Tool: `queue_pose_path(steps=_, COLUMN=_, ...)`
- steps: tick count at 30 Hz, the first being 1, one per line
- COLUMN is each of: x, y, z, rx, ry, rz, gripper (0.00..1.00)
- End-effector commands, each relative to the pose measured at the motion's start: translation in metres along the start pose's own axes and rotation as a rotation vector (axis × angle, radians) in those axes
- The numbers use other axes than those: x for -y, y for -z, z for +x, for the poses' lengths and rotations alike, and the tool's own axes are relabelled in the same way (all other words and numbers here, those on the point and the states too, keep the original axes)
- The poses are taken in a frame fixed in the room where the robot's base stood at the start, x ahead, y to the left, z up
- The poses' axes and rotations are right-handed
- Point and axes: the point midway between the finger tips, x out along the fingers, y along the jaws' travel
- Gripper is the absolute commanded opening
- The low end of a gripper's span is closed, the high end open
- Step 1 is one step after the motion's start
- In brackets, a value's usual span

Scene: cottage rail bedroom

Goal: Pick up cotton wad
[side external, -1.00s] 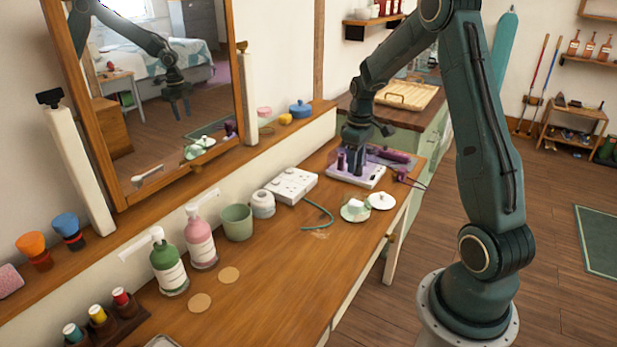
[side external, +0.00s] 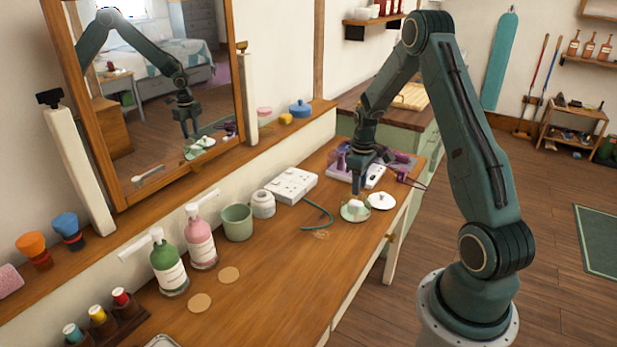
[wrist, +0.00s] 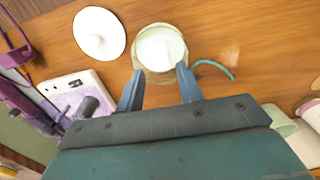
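The cotton wad, a small white lump, sits in a pale green dish (side external: 352,217) on the wooden dressing table, near its front edge. In the wrist view the white wad (wrist: 160,45) fills much of the round dish (wrist: 142,56). My gripper (side external: 357,188) is above the dish, pointing down, and partly covers the wad in the side view. In the wrist view its two fingers (wrist: 160,82) stand apart with nothing between them, with the dish just beyond the tips.
A white lid (side external: 381,201) lies right of the dish. The front of the table is mostly clear.

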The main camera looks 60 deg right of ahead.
Motion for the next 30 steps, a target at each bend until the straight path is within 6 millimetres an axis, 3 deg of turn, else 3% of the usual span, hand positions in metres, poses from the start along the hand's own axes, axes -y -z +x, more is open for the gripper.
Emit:
queue_pose_path(steps=6, x=0.0, y=0.0, z=0.026, rx=0.001, ry=0.001, rz=0.0, gripper=0.36)
queue_pose_path(steps=20, x=0.0, y=0.0, z=0.039, rx=0.001, ry=0.001, rz=0.0, gripper=0.36)
queue_pose_path(steps=30, x=-0.001, y=0.001, z=0.073, rx=0.001, ry=0.001, rz=0.0, gripper=0.36)
